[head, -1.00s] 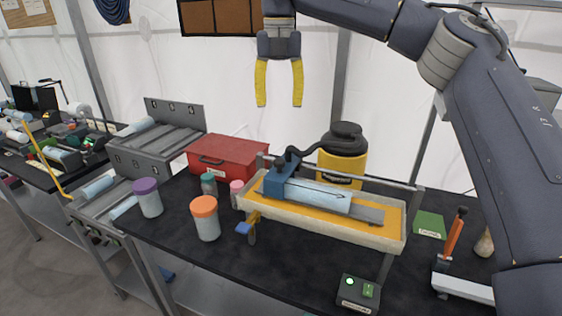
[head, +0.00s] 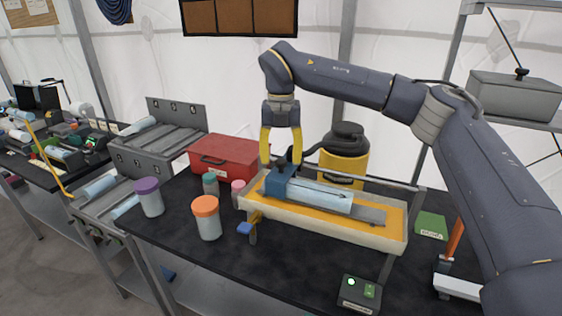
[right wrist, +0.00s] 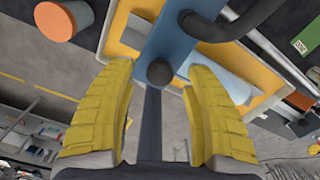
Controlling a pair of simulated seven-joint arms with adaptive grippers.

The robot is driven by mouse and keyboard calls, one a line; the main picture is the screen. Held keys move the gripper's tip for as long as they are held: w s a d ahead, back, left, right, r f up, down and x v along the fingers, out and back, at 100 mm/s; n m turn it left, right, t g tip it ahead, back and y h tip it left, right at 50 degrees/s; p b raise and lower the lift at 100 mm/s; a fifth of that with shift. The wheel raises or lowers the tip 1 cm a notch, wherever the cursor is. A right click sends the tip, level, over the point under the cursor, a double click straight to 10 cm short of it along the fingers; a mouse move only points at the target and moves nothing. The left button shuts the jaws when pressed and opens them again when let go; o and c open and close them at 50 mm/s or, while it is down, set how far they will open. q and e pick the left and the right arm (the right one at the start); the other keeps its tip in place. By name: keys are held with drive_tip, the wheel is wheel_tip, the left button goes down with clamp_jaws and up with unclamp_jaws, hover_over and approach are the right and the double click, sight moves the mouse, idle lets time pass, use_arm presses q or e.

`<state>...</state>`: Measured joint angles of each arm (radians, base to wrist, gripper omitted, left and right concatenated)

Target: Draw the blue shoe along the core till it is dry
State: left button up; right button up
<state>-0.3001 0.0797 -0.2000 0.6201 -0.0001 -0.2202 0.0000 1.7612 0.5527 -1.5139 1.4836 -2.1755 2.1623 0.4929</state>
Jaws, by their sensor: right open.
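The blue shoe (head: 281,182) sits at the left end of the pale blue core (head: 322,196), which lies in a cream and yellow tray (head: 375,237). A dark knob and a hose are on top of the shoe. My right gripper (head: 281,160) is open, with its yellow fingers pointing down around the top of the shoe. In the right wrist view the shoe (right wrist: 178,30) and its dark knob (right wrist: 160,73) show between the open fingers, near the fingertips. I cannot tell whether the fingers touch it. My left gripper is not in view.
A black and yellow canister (head: 343,160) stands behind the tray, joined to the shoe by the hose. A red box (head: 230,157) and several lidded jars, one orange-topped (head: 207,218), stand left. A small switch box (head: 360,293) with a green light is in front.

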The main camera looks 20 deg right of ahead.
drive_tip(key=shift+f, duration=0.75)
clamp_jaws()
